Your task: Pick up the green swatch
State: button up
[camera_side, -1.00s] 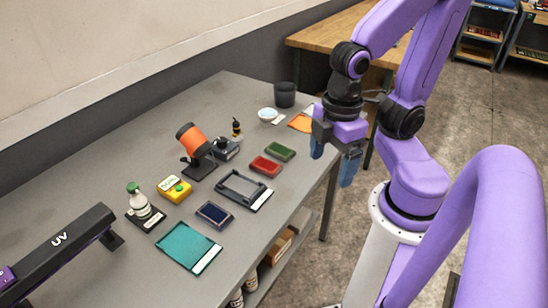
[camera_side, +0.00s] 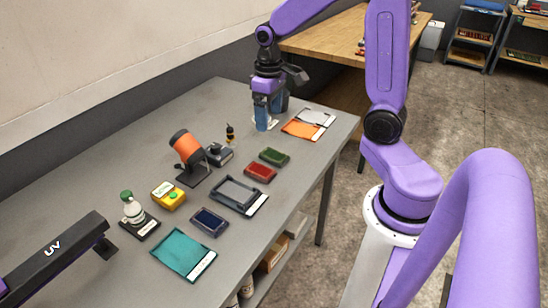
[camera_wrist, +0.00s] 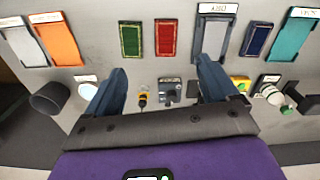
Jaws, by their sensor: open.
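The green swatch (camera_side: 274,157) lies flat on the grey table, beside the red swatch (camera_side: 260,173). In the wrist view the green swatch (camera_wrist: 130,39) is a dark green block in the upper middle, just left of the red swatch (camera_wrist: 165,38). My gripper (camera_side: 270,117) is over the far part of the table, above and behind the green swatch in the side view. Its blue fingers are apart with nothing between them. In the wrist view the gripper (camera_wrist: 162,72) shows both fingers below the swatches, and the green swatch is clear of them.
A dark blue swatch (camera_side: 209,222), an empty grey frame (camera_side: 239,194) and a teal panel (camera_side: 184,254) lie nearer. An orange panel (camera_side: 300,130) lies right of the gripper. An orange-ended stand (camera_side: 187,149) and a small black-and-yellow bottle (camera_side: 230,134) stand left. A dark cup (camera_wrist: 48,97) shows in the wrist view.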

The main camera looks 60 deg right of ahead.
jog(key=w+d+f+m, duration=0.1)
jog(key=w+d+m, duration=0.15)
jog(key=d, duration=0.55)
send_over(276, 156)
jog(key=f, duration=0.8)
jog(key=d+f, duration=0.1)
jog(key=f, duration=0.3)
jog(key=shift+w+f, duration=0.1)
jog(key=shift+f, duration=0.05)
jog(key=shift+a+f, duration=0.25)
jog(key=shift+f, duration=1.1)
jog(key=shift+a+f, duration=0.2)
jog(key=shift+f, duration=1.1)
jog(key=c, duration=1.1)
jog(key=shift+c, duration=0.3)
jog(key=shift+r, duration=0.2)
